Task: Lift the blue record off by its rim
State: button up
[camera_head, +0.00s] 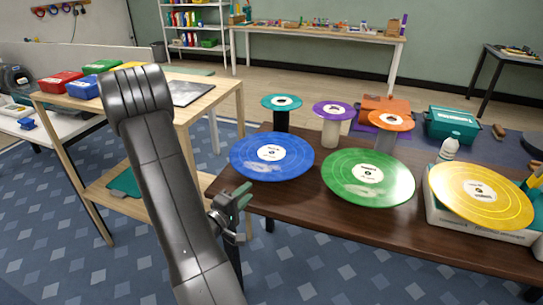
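The blue record (245,161) lies flat, label up, at the left end of the dark brown table (320,222). It has a white centre label with dark print.
A green record (341,185) and a yellow record (502,208) lie to the right. Small teal (270,101), purple (321,108) and orange (379,118) discs stand on posts behind. A white bottle (449,149) stands behind.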

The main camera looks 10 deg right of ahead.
aim_at(276, 167)
jog(key=x, duration=1.2)
jog(key=shift+d, duration=0.2)
grip_shut()
